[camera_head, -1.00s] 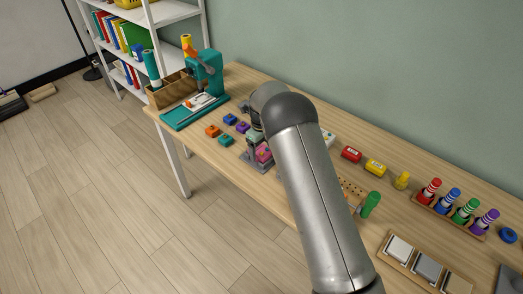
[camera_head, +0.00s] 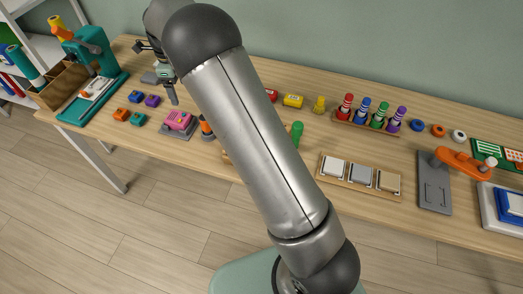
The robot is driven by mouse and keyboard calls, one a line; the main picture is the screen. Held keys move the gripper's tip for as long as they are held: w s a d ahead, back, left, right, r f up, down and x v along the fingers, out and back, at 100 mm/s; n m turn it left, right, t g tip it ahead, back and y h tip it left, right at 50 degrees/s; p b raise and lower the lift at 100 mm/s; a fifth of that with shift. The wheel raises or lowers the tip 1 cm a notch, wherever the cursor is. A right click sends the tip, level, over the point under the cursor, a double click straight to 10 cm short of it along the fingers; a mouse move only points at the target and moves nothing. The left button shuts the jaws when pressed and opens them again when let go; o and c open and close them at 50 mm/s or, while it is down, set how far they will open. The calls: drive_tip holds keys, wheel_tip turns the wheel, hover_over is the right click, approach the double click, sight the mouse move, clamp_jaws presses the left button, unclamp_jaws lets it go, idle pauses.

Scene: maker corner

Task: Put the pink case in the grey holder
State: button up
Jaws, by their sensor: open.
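The pink case (camera_head: 179,120) sits in the grey holder (camera_head: 181,134), near the front edge of the table, left of centre. Grey shows along its front and sides. I cannot tell whether it is seated fully down or level. My gripper (camera_head: 165,88) is open and empty, above and behind the pink case, apart from it. One dark finger shows clearly; the other is hard to make out against the grey parts beside it.
Small orange (camera_head: 122,114), teal (camera_head: 138,119), blue (camera_head: 135,96) and purple (camera_head: 152,100) cases lie left of the holder. A teal press (camera_head: 98,55) stands further left. My arm hides the table's middle.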

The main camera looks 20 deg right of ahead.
drive_tip(key=s+d+r+n, duration=0.4)
drive_tip(key=s+d+n, duration=0.15)
drive_tip(key=s, duration=0.45)
drive_tip(key=s+d+r+n, duration=0.45)
drive_tip(key=s+n, duration=0.25)
drive_tip(key=s, duration=0.2)
drive_tip(key=s+d+f+n, duration=0.2)
drive_tip(key=s+n, duration=0.3)
drive_tip(key=s, duration=0.4)
drive_tip(key=s+d+f+n, duration=0.1)
drive_tip(key=s+d+n, duration=0.2)
drive_tip(key=s, duration=0.6)
drive_tip(key=n, duration=0.2)
drive_tip(key=shift+s+f+n, duration=0.35)
drive_tip(key=shift+s, duration=0.05)
